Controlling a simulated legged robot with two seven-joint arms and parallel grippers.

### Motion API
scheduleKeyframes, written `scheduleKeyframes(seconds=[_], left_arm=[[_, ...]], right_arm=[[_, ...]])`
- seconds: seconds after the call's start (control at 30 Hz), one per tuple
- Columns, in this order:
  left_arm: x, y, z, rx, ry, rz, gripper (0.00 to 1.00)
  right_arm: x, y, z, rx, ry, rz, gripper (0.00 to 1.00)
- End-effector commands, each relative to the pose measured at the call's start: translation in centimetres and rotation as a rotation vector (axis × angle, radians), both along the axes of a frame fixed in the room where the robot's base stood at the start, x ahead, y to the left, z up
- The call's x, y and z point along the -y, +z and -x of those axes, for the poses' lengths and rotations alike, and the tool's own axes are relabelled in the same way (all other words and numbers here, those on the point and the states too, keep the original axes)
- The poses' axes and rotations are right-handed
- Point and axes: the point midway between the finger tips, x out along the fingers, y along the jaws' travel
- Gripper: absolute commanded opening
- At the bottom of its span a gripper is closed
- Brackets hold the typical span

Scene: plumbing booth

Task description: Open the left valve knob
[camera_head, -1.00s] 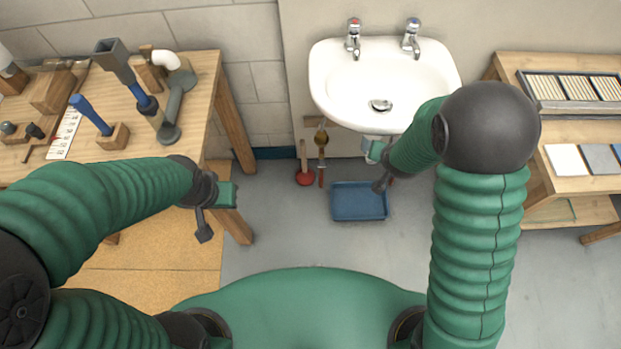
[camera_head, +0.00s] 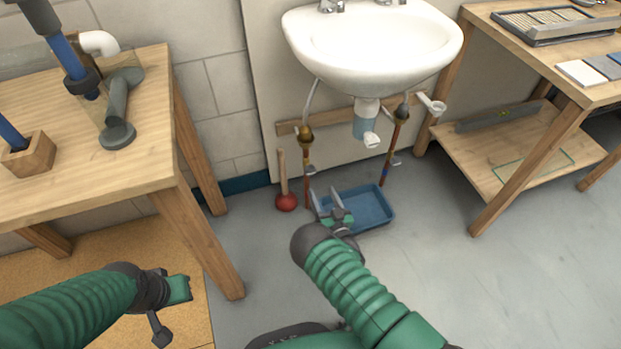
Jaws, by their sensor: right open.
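Two thin pipes run down the wall under the white sink (camera_head: 375,50). The left pipe carries a brass fitting (camera_head: 305,134) and a small grey piece (camera_head: 310,169) lower down, which may be the left valve knob; it is too small to be sure. The right pipe has a similar brass fitting (camera_head: 402,111). My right gripper (camera_head: 326,200) is open and empty, its fingers pointing up over the blue tray's left part, below and right of the left pipe's grey piece, apart from it in the picture. My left gripper (camera_head: 168,304) is at lower left, far from the pipes; its jaw opening is unclear.
A blue tray (camera_head: 372,208) lies on the floor under the sink. A red plunger (camera_head: 286,201) stands left of the left pipe. A wooden workbench (camera_head: 150,165) is at left, a shelved table (camera_head: 450,135) at right. Floor is clear at lower right.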

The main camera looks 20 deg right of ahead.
Motion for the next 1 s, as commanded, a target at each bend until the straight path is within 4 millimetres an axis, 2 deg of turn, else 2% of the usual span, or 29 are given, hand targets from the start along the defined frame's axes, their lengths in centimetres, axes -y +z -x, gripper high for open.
scheduleKeyframes(seconds=[0.03, 0.1, 0.3, 0.4, 0.53, 0.77, 1.0], left_arm=[[0.0, -1.6, 0.0, -0.001, 0.000, 0.000, 0.25], [0.0, -2.6, 0.0, -0.001, 0.000, 0.000, 0.25], [-0.1, -5.4, 0.0, -0.001, 0.001, 0.000, 0.25], [-0.1, -6.1, 0.0, -0.001, 0.001, 0.000, 0.25], [-0.1, -6.4, 0.0, -0.001, 0.001, 0.000, 0.25], [-0.1, -6.3, 0.0, -0.001, 0.001, 0.000, 0.25], [-0.1, -6.3, 0.0, -0.001, 0.001, 0.000, 0.25]], right_arm=[[-0.2, -0.7, -1.4, 0.005, 0.003, 0.000, 0.59], [-0.3, -0.7, -3.3, 0.005, 0.003, 0.000, 0.59], [-0.5, -0.6, -8.1, 0.003, 0.002, 0.001, 0.59], [-0.5, -0.5, -9.6, 0.001, 0.002, 0.000, 0.59], [-0.5, -0.2, -10.6, -0.001, 0.001, 0.002, 0.59], [-0.5, 0.0, -10.8, -0.002, 0.001, 0.001, 0.59], [-0.5, 0.0, -10.7, -0.002, 0.000, 0.001, 0.30]])
